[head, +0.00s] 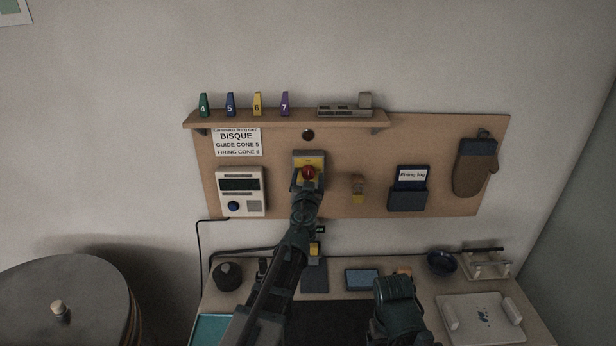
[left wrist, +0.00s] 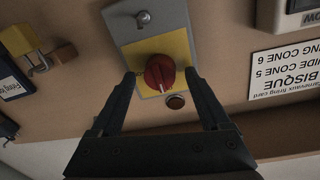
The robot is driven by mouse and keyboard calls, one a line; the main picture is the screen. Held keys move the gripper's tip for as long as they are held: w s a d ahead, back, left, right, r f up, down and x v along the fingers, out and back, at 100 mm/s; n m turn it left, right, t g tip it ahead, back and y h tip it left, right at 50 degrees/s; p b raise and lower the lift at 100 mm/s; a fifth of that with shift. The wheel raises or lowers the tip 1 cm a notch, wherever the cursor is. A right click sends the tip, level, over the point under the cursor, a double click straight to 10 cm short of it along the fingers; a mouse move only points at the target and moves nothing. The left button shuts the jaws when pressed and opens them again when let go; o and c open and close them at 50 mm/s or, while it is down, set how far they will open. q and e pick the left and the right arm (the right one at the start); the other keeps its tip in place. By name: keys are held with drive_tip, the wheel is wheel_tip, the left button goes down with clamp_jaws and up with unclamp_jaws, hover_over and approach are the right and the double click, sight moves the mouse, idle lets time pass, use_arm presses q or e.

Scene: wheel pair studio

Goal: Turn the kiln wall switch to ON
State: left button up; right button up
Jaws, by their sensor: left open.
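The kiln wall switch (head: 309,159) is a grey box with a yellow plate on the brown board, and a red rotary knob (head: 309,172) sits on it. In the left wrist view, which looks upside down, the red knob (left wrist: 160,73) has a pale pointer mark toward the picture's bottom. No ON or OFF lettering is readable. My left gripper (left wrist: 160,80) is open, its fingers on either side of the knob; whether they touch it is unclear. In the head view my left arm hides the switch's lower part. My right gripper (head: 395,300) is low over the desk, its fingers unclear.
A controller box (head: 240,190) hangs left of the switch. A padlock (head: 357,187), a firing log holder (head: 409,188) and a mitt (head: 474,166) hang to its right. A shelf (head: 300,118) with numbered cones is above. The desk (head: 420,273) holds several items.

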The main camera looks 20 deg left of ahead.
use_arm(q)
drive_tip(key=shift+c, duration=0.2)
clamp_jaws()
idle(0.4)
drive_tip(key=m, duration=0.5)
drive_tip(key=shift+p, duration=0.35)
drive_tip(key=m, duration=0.4)
drive_tip(key=shift+d+g, duration=0.1)
drive_tip(key=shift+g, duration=0.2)
drive_tip(key=m, duration=0.4)
drive_tip(key=shift+d+y+p, duration=0.1)
drive_tip(key=shift+y+p, duration=0.2)
drive_tip(key=shift+y, duration=0.1)
drive_tip(key=shift+m, duration=2)
